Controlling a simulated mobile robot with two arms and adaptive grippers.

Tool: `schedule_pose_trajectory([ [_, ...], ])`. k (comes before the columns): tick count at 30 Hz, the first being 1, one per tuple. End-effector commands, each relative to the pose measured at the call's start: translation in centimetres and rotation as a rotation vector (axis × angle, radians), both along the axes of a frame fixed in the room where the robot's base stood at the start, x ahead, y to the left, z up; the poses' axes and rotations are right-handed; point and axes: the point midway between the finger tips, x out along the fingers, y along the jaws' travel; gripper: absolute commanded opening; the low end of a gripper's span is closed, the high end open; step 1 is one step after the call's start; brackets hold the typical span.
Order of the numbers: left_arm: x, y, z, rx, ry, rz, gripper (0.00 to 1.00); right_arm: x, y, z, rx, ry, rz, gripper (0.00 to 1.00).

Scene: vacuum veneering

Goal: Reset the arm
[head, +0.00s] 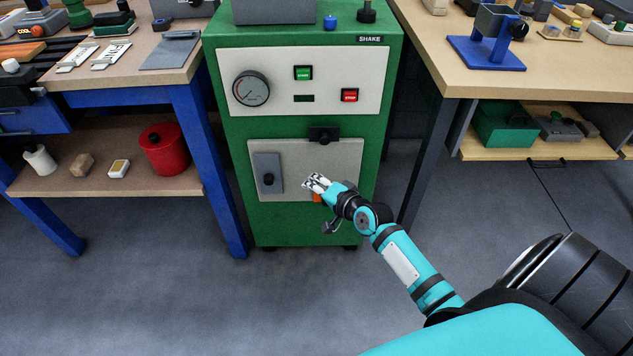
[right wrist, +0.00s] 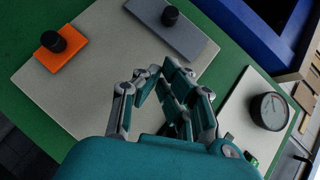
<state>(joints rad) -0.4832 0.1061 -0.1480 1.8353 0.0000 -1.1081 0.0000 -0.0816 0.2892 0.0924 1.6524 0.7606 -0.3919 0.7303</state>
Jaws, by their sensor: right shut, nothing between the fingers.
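My right gripper (head: 316,182) reaches in from the lower right in the head view. It is in front of the pale lower panel (head: 330,157) of the green machine (head: 230,222). In the right wrist view the gripper (right wrist: 160,75) has its fingertips close together with nothing seen between them. A grey plate with a black knob (head: 267,174) is on the panel, left of the gripper; it also shows in the right wrist view (right wrist: 185,35). An orange plate (right wrist: 60,52) with a black knob shows there too, and is mostly hidden behind the gripper in the head view. My left gripper is out of view.
The machine's upper panel has a gauge (head: 251,88), a green button (head: 303,73) and a red button (head: 349,95). A blue-legged bench (head: 110,78) stands left, a wooden-topped bench (head: 480,82) right. Open grey floor (head: 180,290) lies in front.

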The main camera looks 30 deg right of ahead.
Motion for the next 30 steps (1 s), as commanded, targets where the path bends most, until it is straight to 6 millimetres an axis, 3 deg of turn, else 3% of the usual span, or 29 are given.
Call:
schedule_pose_trajectory([
  [9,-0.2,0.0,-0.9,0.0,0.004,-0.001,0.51,-1.0,0.0,0.3,-0.003,0.001,0.002,0.0],
  [11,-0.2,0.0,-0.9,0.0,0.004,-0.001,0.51,-1.3,0.3,-0.3,-0.019,0.016,0.015,0.0],
  [14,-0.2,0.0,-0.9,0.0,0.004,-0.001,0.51,-3.0,1.9,-2.8,-0.102,0.084,0.073,0.0],
  [17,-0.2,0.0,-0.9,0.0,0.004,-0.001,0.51,-6.4,4.6,-7.1,-0.259,0.204,0.192,0.0],
  [21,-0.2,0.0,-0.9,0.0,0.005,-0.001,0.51,-13.1,8.2,-13.2,-0.516,0.394,0.416,0.0],
  [24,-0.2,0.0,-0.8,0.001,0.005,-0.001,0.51,-17.3,9.7,-15.9,-0.656,0.494,0.556,0.0],
  [30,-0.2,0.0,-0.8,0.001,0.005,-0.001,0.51,-24.6,11.5,-19.4,-0.865,0.652,0.801,0.0],
])
